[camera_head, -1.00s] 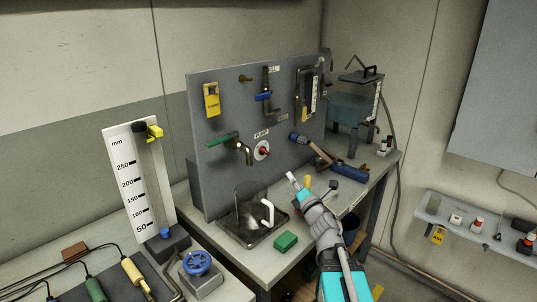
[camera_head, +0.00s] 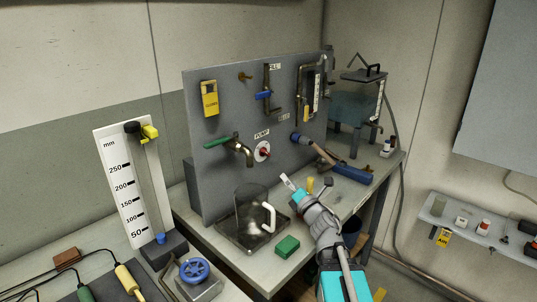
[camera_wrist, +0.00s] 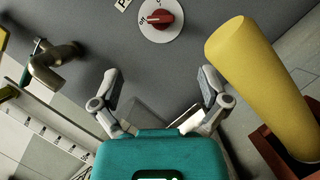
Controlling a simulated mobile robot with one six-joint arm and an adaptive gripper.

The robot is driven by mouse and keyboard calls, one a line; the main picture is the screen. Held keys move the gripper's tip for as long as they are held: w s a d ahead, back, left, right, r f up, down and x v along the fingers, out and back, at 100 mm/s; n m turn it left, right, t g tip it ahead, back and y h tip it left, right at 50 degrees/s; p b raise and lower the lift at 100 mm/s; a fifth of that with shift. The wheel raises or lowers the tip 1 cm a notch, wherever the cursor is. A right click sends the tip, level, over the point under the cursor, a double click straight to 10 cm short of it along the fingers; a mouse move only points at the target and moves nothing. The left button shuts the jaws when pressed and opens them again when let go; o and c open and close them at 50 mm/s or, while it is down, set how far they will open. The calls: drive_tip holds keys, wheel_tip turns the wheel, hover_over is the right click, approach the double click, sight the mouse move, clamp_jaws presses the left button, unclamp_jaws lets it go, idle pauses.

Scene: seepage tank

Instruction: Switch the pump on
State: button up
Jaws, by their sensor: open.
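The pump switch is a red rotary knob (camera_head: 264,153) on a round white dial, under a PUMP label (camera_head: 262,134) on the grey panel. In the wrist view the knob (camera_wrist: 160,18) is at the top middle. Its pale mark points left, towards small lettering that looks like "Off". My gripper (camera_head: 287,182) is in front of the panel, below and right of the knob in the head view. In the wrist view its two fingers (camera_wrist: 159,85) are spread apart with nothing between them. The fingers are apart from the knob.
A brass tap with a green lever (camera_head: 222,142) is left of the knob. A clear jug with a white handle (camera_head: 268,217) stands below it in a tray. A green block (camera_head: 287,246) lies in front. A thick yellow cylinder (camera_wrist: 262,85) is close on the right in the wrist view.

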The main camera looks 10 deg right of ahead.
sight(268, 154)
drive_tip(key=shift+w, duration=0.15)
drive_tip(key=shift+p+x, duration=1.85)
drive_tip(key=shift+x, duration=4.9)
drive_tip(key=c, duration=1.1)
drive_tip(key=shift+c, duration=0.2)
